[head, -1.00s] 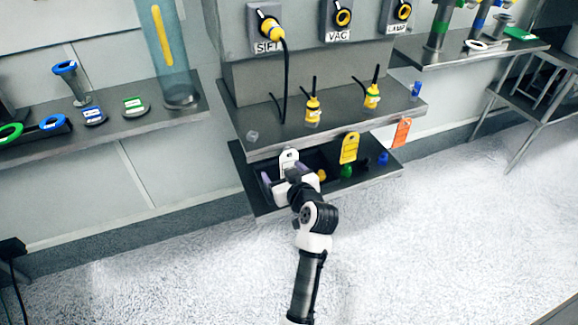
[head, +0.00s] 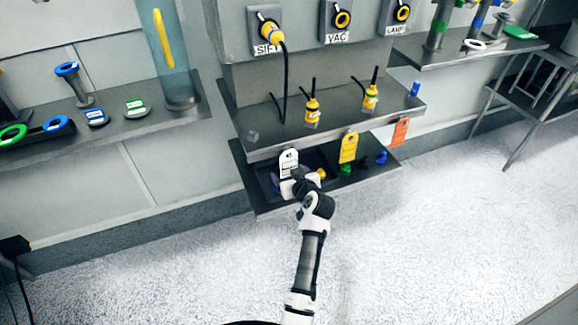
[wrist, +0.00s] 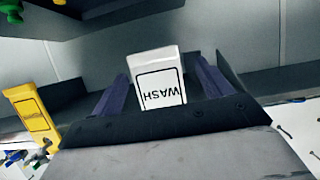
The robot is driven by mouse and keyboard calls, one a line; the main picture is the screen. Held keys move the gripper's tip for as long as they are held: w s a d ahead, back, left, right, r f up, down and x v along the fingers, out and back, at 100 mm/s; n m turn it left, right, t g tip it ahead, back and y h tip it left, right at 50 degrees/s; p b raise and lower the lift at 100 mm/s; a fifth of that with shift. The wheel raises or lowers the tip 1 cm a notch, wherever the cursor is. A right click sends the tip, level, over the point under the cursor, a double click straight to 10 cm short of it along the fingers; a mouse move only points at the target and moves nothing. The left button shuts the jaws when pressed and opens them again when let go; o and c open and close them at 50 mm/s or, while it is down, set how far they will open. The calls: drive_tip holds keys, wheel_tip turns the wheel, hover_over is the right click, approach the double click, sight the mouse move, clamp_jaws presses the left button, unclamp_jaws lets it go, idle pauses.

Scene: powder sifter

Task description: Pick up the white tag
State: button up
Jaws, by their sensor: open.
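My gripper (wrist: 158,80) is open, with one purple finger on each side of the tag and a gap to each.
The upper shelf (head: 330,122), holding yellow plugs, overhangs behind the tag.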

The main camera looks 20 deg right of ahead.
sight(287, 170)
drive_tip(key=shift+p+x, duration=0.35)
drive_tip(key=shift+x, duration=1.45)
drive_tip(key=shift+d, duration=0.15)
drive_tip(key=shift+c, duration=0.2)
drive_tip(key=c, duration=1)
